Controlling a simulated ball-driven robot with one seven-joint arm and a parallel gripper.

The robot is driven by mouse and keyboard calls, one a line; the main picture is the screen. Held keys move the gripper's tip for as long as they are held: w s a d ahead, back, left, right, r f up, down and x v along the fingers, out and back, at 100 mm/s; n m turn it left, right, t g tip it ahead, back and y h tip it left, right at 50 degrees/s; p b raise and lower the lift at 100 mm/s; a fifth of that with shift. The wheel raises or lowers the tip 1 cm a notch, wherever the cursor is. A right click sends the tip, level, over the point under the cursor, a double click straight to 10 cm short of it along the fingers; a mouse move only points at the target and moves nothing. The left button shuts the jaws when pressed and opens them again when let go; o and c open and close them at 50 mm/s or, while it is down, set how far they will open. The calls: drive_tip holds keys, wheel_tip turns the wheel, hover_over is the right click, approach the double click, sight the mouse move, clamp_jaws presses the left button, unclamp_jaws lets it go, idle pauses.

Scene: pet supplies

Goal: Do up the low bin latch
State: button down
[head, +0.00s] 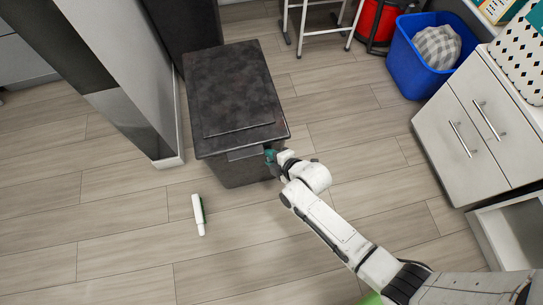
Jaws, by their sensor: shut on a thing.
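The low bin (233,92) is a dark, mottled box on the floor, left of the picture's middle, with its lid lying flat on top. A flat dark bar, which looks like the latch (247,152), sticks out at the bin's front edge below the lid. My gripper (268,154) is at the right end of this bar, shut on it. My arm reaches in from the lower right. The fingertips are small and partly hidden, so the exact grip is hard to see.
A white and green tube (199,214) lies on the floor in front of the bin. A grey pillar (133,75) stands close on the left. A blue tub (424,57) and a white cabinet (470,130) stand on the right. The floor in front is mostly clear.

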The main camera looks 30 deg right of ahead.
drive_tip(key=shift+g, duration=0.3)
drive_tip(key=c, duration=1.1)
unclamp_jaws()
drive_tip(key=shift+r, duration=0.1)
drive_tip(key=shift+o, duration=0.3)
drive_tip(key=shift+w, duration=0.1)
drive_tip(key=shift+w+r, duration=0.1)
